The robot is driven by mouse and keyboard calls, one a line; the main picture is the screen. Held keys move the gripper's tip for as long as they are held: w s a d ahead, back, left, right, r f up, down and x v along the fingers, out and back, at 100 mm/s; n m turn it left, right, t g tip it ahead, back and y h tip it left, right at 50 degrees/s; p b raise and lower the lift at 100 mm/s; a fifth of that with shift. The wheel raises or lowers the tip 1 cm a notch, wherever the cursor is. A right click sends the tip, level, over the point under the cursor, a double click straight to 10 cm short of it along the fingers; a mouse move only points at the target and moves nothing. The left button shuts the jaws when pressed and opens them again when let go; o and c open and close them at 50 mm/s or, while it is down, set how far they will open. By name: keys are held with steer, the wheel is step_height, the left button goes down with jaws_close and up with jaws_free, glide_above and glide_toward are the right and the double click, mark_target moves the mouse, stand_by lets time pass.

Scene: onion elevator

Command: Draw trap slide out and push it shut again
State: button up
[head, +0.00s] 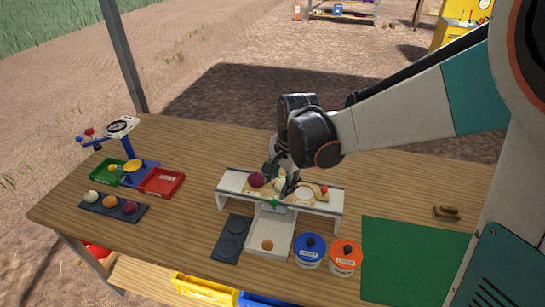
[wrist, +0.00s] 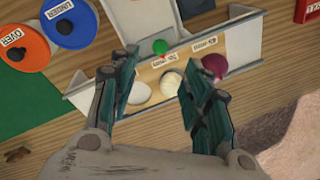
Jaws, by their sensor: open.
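A white raised stand (head: 232,183) carries a wooden strip (wrist: 150,72) on its top. A purple onion (head: 257,180) and a pale onion (wrist: 171,84) sit there beside a flat white disc (wrist: 135,92). A small green knob (head: 274,203) is at the stand's front edge; it also shows in the wrist view (wrist: 160,46). I cannot tell how far the slide behind it is in or out. My gripper (head: 282,184) is open and tilted down over the stand, with its fingers on either side of the knob's line in the wrist view (wrist: 161,58). Nothing is held.
A white tray (head: 284,242) with a yellow onion (head: 267,244) lies in front of the stand. A dark pad (head: 232,238) is left of it. Blue (head: 309,250) and orange (head: 345,256) lidded pots stand to the right, before a green mat (head: 410,265). A scale (head: 129,150) stands far left.

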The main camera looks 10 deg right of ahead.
mark_target(275, 200)
steer(key=f+b, duration=0.1)
steer(key=f, duration=0.2)
steer(key=w+f, duration=0.1)
steer(key=f, duration=0.2)
steer(key=a+f+b, duration=0.1)
steer(key=f, duration=0.2)
steer(key=shift+w+f+b, duration=0.15)
steer(key=shift+w+b, duration=0.1)
steer(key=shift+b, duration=0.1)
steer(key=shift+c, duration=0.5)
jaws_close()
steer(key=shift+s, duration=0.1)
